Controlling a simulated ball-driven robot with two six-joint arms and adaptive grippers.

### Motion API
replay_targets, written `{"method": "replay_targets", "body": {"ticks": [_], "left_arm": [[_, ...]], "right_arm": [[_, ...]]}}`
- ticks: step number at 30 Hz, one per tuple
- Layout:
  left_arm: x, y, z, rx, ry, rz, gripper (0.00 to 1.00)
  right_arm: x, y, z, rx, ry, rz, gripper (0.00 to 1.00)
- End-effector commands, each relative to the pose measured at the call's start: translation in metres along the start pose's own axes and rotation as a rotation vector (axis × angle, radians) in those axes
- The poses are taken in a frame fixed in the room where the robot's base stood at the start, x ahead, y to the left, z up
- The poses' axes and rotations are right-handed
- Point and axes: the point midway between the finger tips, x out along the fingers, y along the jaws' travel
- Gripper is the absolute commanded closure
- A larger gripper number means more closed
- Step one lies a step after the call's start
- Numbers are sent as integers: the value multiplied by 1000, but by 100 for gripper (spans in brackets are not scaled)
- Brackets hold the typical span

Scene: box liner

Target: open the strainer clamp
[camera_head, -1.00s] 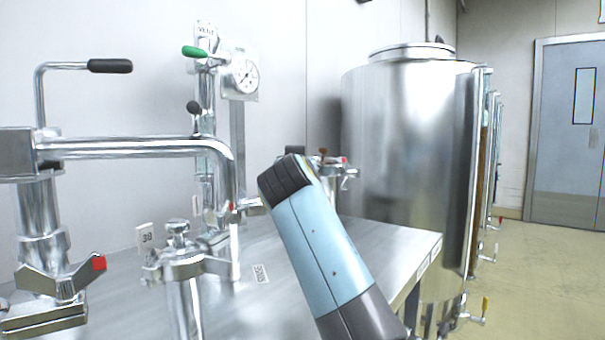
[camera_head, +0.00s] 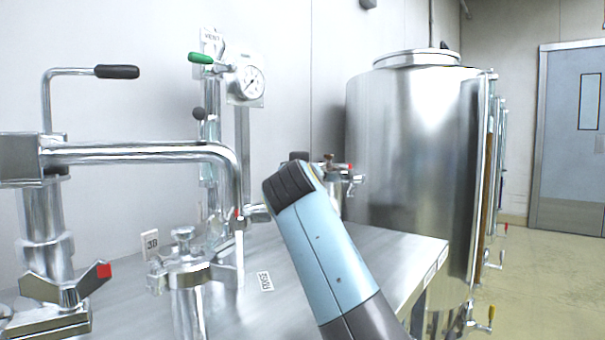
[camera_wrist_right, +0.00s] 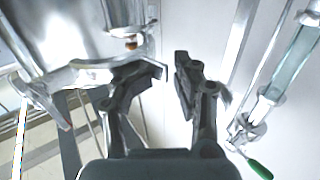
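Which fitting is the strainer is not certain. In the head view, a steel fitting (camera_head: 333,190) with a brown knob and a red tip stands behind my right arm, which partly hides it. A steel canister (camera_head: 188,272) with a top knob and clamp band stands at lower centre-left. A wing-nut clamp (camera_head: 65,286) with a red tip is at far left. In the right wrist view my right gripper (camera_wrist_right: 168,72) is open and empty. A steel clamp band (camera_wrist_right: 85,75) lies just left of its fingers; contact cannot be told. My left gripper is not in view.
A large steel tank (camera_head: 415,150) stands right of the steel table (camera_head: 385,240). A thick bent pipe (camera_head: 140,152) crosses at left. A green-handled valve (camera_head: 200,57) and a gauge (camera_head: 250,82) stand behind. The green handle (camera_wrist_right: 259,169) also shows in the right wrist view.

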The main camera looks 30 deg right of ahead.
Motion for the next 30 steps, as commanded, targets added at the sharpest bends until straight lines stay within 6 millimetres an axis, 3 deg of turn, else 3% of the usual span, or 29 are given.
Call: {"method": "replay_targets", "body": {"ticks": [15, 21, 30], "left_arm": [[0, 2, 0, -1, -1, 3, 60], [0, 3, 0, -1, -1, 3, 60], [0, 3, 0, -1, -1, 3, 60]], "right_arm": [[0, 0, -89, 2, 6, 0, 70], [0, -1, -100, 1, 4, -1, 70], [0, 0, -100, 1, 3, -1, 70]]}}
